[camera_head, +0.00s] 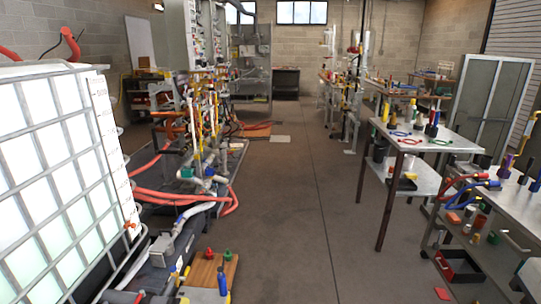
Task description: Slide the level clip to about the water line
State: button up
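A caged white tank (52,150) stands at the left edge of the camera_head view. A pale upright strip with small marks (106,125) runs down its right front edge. A small orange piece (131,226), which looks like the level clip, sits at the low end of this strip. Its exact shape is too small to tell. The tank wall looks white in its upper part and faintly green lower down; the water line is not sharp. My gripper is not in view.
Red hoses and pipework (190,195) stand right of the tank. A wooden board with red and green knobs (210,272) lies low in front. Metal tables with tools (440,140) and a loaded cart (500,200) stand right. The middle floor (290,200) is clear.

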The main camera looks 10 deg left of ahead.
aim_at(126, 225)
jog(key=i, duration=2)
jog(key=u, duration=2.25)
